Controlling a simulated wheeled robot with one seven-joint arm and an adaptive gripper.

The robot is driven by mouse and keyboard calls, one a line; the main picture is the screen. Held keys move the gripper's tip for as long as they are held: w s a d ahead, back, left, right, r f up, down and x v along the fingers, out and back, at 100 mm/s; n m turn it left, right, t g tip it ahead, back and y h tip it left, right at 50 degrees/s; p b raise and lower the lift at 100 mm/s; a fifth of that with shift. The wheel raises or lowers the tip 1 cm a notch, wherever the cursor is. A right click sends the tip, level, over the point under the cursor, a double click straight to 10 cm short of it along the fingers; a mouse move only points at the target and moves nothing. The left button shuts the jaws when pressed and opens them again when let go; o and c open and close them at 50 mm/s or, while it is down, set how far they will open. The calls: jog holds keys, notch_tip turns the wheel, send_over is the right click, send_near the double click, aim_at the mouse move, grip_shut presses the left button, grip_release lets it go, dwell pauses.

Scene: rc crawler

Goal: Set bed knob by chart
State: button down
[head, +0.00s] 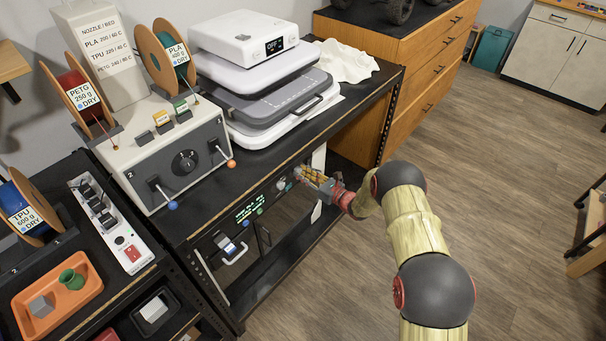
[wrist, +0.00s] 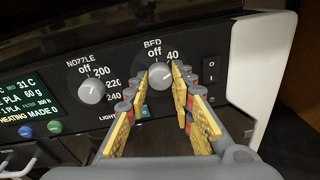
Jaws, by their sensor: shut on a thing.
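The chart (head: 108,48) stands at the back left in the head view; it reads nozzle/bed, PLA 200/60 C, TPU and PETG lines below in small print. In the wrist view the round grey bed knob (wrist: 159,72) sits on the dark printer panel, with "off" and "40" legible around it; other marks are hidden by the fingers. My gripper (wrist: 160,79) has its yellow-padded fingers on both sides of this knob, shut on it. The gripper also shows in the head view (head: 302,174) at the panel's right end. The knob's pointer is not clearly readable.
The nozzle knob (wrist: 92,91) is close left of my fingers, and a rocker switch (wrist: 211,78) is close right. A lit screen (wrist: 28,103) reads PLA 60 g and heating. The printer is under the bench (head: 345,110). Open floor (head: 500,180) lies to the right.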

jog(key=shift+m+g, duration=0.3)
jog(key=shift+m, duration=1.8)
jog(key=c, duration=1.5)
grip_release()
jog(key=shift+w, duration=0.1)
jog(key=v, duration=1.2)
jog(key=shift+f, duration=0.2)
jog(key=shift+d, duration=0.1)
